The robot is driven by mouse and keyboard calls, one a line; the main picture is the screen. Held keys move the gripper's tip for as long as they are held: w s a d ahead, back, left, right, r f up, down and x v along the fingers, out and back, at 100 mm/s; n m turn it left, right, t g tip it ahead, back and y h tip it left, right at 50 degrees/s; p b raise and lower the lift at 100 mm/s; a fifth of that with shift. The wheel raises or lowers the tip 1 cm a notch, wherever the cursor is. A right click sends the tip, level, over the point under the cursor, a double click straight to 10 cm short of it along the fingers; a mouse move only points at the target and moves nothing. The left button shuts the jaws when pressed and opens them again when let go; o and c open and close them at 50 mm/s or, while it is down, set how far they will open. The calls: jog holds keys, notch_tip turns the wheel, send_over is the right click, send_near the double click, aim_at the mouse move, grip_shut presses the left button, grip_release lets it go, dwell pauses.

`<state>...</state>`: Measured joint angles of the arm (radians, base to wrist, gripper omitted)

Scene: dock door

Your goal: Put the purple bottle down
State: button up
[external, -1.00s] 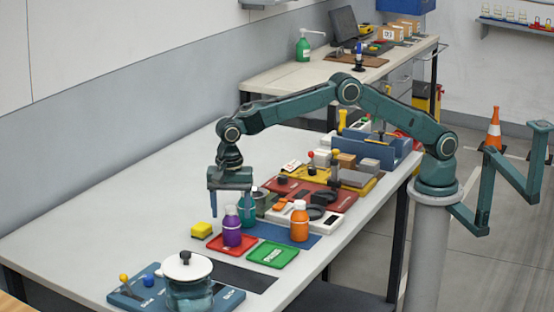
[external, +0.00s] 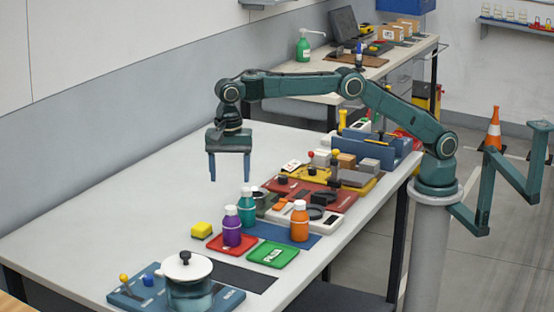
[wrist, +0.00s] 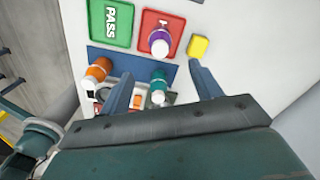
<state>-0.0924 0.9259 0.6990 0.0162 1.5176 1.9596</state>
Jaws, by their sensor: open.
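The purple bottle (external: 232,228) with a white cap stands upright on the red tray (external: 213,244) in the external view. In the wrist view the bottle (wrist: 159,42) is seen from above on the red tray (wrist: 146,18). My gripper (external: 229,181) is open and empty, raised above the bench behind the bottles. Its two fingers are apart and touch nothing. In the wrist view the fingers show at the lower middle, with the teal bottle (wrist: 158,84) between them but farther off.
A green tray (external: 273,254) marked PASS lies beside the red tray. The teal bottle (external: 246,205) and orange bottle (external: 299,222) stand nearby. A yellow block (external: 202,230) sits left of the red tray. A lidded glass pot (external: 187,280) stands at the front. The bench's left side is clear.

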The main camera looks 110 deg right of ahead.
dwell(0.4)
jog(key=s+d+r+n+t, duration=0.2)
jog(key=s+r+n, duration=0.4)
jog(key=s+r, duration=0.3)
jog(key=s+d+r+n+t, duration=0.15)
jog(key=s+r+n, duration=0.4)
jog(key=s, duration=0.65)
jog(key=s+d+f+n+t, duration=0.1)
jog(key=s+f+n, duration=0.2)
jog(key=s, duration=0.8)
jog(key=s+d+f+n+t, duration=0.1)
jog(key=s+f+n, duration=0.3)
jog(key=s+n, duration=0.3)
jog(key=s, duration=0.5)
jog(key=shift+s, duration=0.2)
